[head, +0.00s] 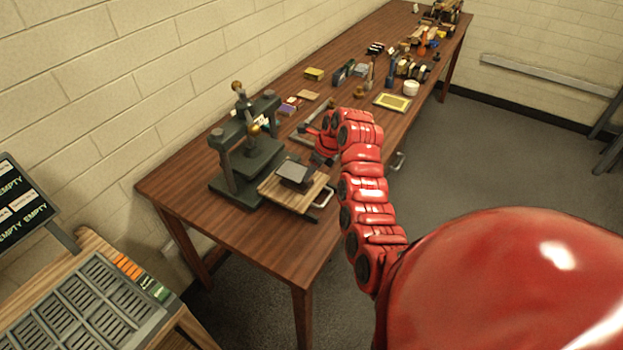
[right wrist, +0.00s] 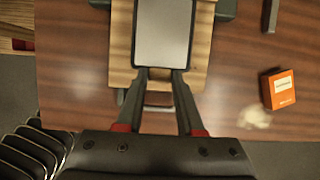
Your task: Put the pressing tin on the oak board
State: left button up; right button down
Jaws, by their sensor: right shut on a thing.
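The pressing tin (head: 294,171) is a grey flat rectangular piece with a dark edge, above the oak board (head: 287,197). My right gripper (head: 316,160) is shut on the tin's near edge. In the right wrist view the tin (right wrist: 163,32) extends ahead of the two fingers (right wrist: 160,73), and the pale wood board (right wrist: 121,40) shows on both sides of it. I cannot tell whether the tin touches the board. My left gripper is not in view.
A dark green press (head: 245,150) stands right beside the board. An orange box (right wrist: 281,89) and a cream lump (right wrist: 254,118) lie to the right in the wrist view. A yellow-framed tray (head: 392,103) and many small items sit farther along the table (head: 200,160).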

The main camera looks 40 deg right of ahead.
aim_at(312, 178)
notch_tip(312, 178, down, 3)
jog(key=shift+p, duration=0.9)
jog(key=shift+f, duration=0.1)
jog(key=c, duration=0.5)
grip_release()
jog(key=shift+f, duration=0.1)
